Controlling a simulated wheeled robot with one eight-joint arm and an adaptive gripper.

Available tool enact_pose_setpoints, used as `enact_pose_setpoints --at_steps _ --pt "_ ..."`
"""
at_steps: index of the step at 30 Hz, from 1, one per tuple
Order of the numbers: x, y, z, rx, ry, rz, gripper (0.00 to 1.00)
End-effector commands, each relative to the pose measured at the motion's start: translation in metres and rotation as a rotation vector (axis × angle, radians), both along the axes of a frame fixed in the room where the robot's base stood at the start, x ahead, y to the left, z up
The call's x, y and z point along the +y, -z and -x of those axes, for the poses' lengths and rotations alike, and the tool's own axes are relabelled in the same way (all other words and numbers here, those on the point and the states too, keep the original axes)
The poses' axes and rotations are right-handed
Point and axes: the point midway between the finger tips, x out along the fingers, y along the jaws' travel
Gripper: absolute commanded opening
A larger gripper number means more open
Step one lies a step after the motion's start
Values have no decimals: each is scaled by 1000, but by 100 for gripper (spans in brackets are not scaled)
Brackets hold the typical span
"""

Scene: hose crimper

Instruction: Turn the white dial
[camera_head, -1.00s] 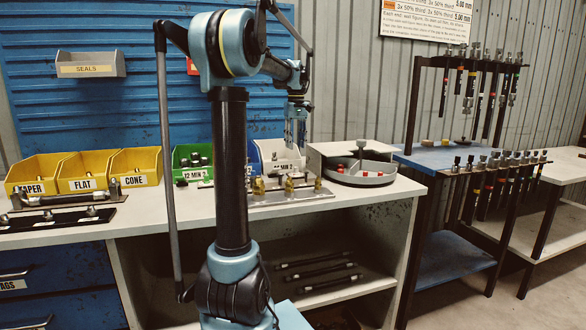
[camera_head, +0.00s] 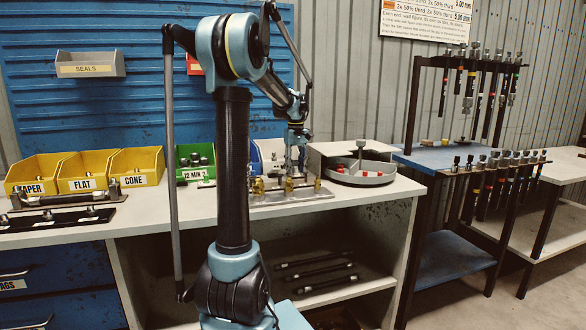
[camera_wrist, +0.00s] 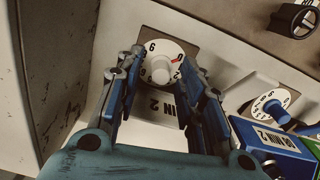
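The white dial (camera_wrist: 160,69) shows in the wrist view, upper middle. It has a round white face with dark numbers, a short red mark at its upper right and a pale raised knob in the centre. A label reading "MIN 2" is just below it. My gripper (camera_wrist: 165,75) has its two blue fingers spread, one on the left and one on the right of the dial. I see no clear contact with the knob. In the head view my gripper (camera_head: 295,160) points down over the bench by the white bin; the dial cannot be made out there.
In the head view a green bin (camera_head: 196,174), gold fittings on a plate (camera_head: 318,191) and a round grey tray (camera_head: 360,178) stand close by.

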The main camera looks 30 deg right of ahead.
Motion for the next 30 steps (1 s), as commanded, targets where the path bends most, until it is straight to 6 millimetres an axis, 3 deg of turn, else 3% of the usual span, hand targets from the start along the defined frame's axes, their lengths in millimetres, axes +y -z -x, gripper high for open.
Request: enact_pose_setpoints --at_steps 1,6,16,30 --pt "0 0 0 0 0 0 36" --pt "1 0 0 0 -1 0 0" --pt "1 0 -1 0 50 0 0" --pt "1 0 -1 0 438 -1 0"
